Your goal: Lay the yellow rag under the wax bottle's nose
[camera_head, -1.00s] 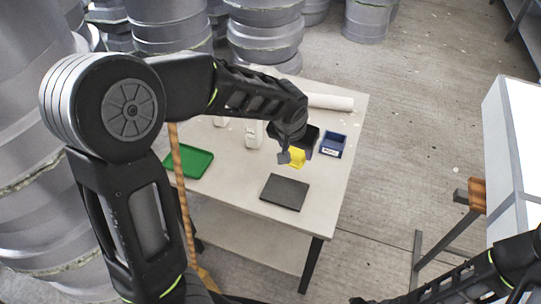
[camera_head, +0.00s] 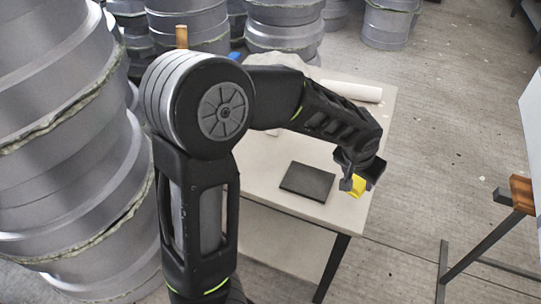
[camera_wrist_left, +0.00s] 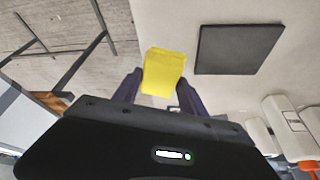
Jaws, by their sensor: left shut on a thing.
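The yellow rag (camera_head: 358,187) is held between the fingers of my left gripper (camera_head: 355,182), near the right edge of the table. In the left wrist view the yellow rag (camera_wrist_left: 164,70) is a folded piece, with a finger of the gripper (camera_wrist_left: 158,88) on each side. White bottles (camera_wrist_left: 268,138) show at the lower right of that view, apart from the rag, one with orange on it (camera_wrist_left: 296,143). I cannot tell which is the wax bottle or see its nose. In the head view my left arm hides that part of the table. My right gripper is not in view.
A dark square mat (camera_head: 307,181) lies flat on the pale table (camera_head: 262,178), left of the gripper. A white roll (camera_head: 352,91) lies at the table's back. A trestle (camera_head: 470,235) stands right of the table.

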